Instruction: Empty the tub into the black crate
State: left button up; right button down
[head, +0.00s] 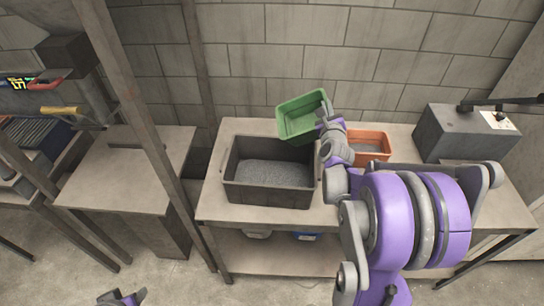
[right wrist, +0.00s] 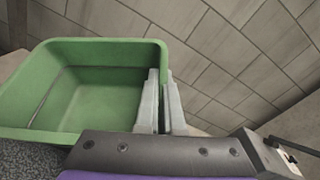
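The green tub (head: 298,118) is tilted in the air above the back right of the black crate (head: 262,197). The visible inside of the tub looks bare. Grey granular material lies in the crate, and some shows below the tub in the right wrist view. Part of my left gripper (head: 122,298) shows at the bottom left of the head view, away from the table; its fingers are unclear.
An orange bin (head: 369,146) stands right of the crate, partly behind my right arm. A grey box (head: 462,135) sits at the table's right end. A block wall (head: 300,50) is behind. A metal post (head: 140,110) stands left of the table (head: 212,203).

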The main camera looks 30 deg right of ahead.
jog(key=shift+w+d+r+p, duration=0.25)
jog(key=shift+w+r+p, duration=0.1)
jog(key=shift+r, duration=0.05)
jog(key=shift+w+d+f+m+g+b, duration=0.25)
jog(key=shift+d+f+m+b, duration=0.1)
jog(key=shift+d+f, duration=0.25)
jog(key=shift+w+d+f+m+g+b, duration=0.3)
jog(key=shift+d+f, duration=0.15)
jog(key=shift+f, duration=0.1)
pick_arm(q)
notch_tip(320, 180, down, 6)
jog(key=s+b, duration=0.2)
jog(key=b, duration=0.1)
jog(key=shift+r+g+b, duration=0.15)
jog(key=shift+g+b, duration=0.15)
jog(key=shift+b, duration=0.1)
pick_arm(e)
jog(key=d+f+m+g+y, duration=0.1)
jog(key=d+f+m+y, duration=0.2)
jog(key=d+f, duration=0.1)
jog(key=shift+s+d+f, duration=0.25)
jog(key=shift+d+f, duration=0.05)
jog(key=shift+d, duration=0.55)
jog(key=shift+g, duration=0.25)
pick_arm(q)
jog(key=shift+s, duration=0.15)
pick_arm(e)
jog(key=shift+f, duration=0.1)
